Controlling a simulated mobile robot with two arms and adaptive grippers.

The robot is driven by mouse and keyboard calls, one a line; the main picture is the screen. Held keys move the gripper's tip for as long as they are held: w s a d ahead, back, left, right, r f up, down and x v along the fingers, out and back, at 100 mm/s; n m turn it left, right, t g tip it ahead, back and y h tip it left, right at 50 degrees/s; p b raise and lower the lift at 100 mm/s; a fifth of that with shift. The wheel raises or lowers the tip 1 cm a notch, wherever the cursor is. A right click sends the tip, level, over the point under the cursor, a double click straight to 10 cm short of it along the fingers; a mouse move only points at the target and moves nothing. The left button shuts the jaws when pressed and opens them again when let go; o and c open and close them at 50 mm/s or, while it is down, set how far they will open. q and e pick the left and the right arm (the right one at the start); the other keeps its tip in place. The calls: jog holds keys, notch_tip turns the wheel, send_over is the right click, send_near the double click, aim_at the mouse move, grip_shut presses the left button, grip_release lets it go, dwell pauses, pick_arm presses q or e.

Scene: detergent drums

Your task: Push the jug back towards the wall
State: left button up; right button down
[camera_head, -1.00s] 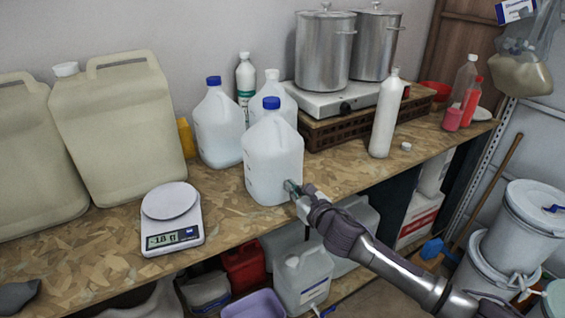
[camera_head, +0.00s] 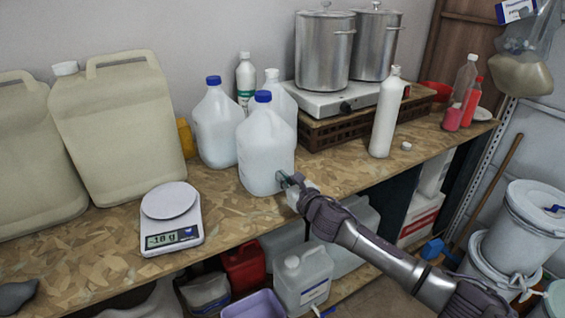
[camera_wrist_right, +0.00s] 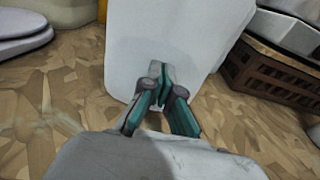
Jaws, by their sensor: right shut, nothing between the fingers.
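The jug (camera_head: 266,152) is white and translucent with a blue cap, standing upright on the wooden bench. My right gripper (camera_head: 284,180) is shut and empty, with its fingertips at the lower right front of the jug. In the right wrist view the shut fingertips (camera_wrist_right: 160,72) point at the jug's lower wall (camera_wrist_right: 160,40) and appear to touch it. A second blue-capped jug (camera_head: 216,130) stands behind to the left, and a white-capped jug (camera_head: 276,88) stands behind it, partly hidden. My left gripper is not in view.
A scale (camera_head: 171,218) sits to the left front. Large beige canisters (camera_head: 118,130) stand at the left. A brown crate (camera_head: 330,134) under a hotplate with steel pots (camera_head: 324,55) is close on the right. A white bottle (camera_head: 386,118) stands farther right. The wall (camera_head: 190,35) is behind.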

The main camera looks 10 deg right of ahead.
jog(key=shift+x, duration=1.1)
jog(key=shift+s+d, duration=0.25)
jog(key=shift+s, duration=0.3)
jog(key=shift+p+v, duration=0.45)
jog(key=shift+v, duration=0.5)
jog(key=shift+f, duration=0.1)
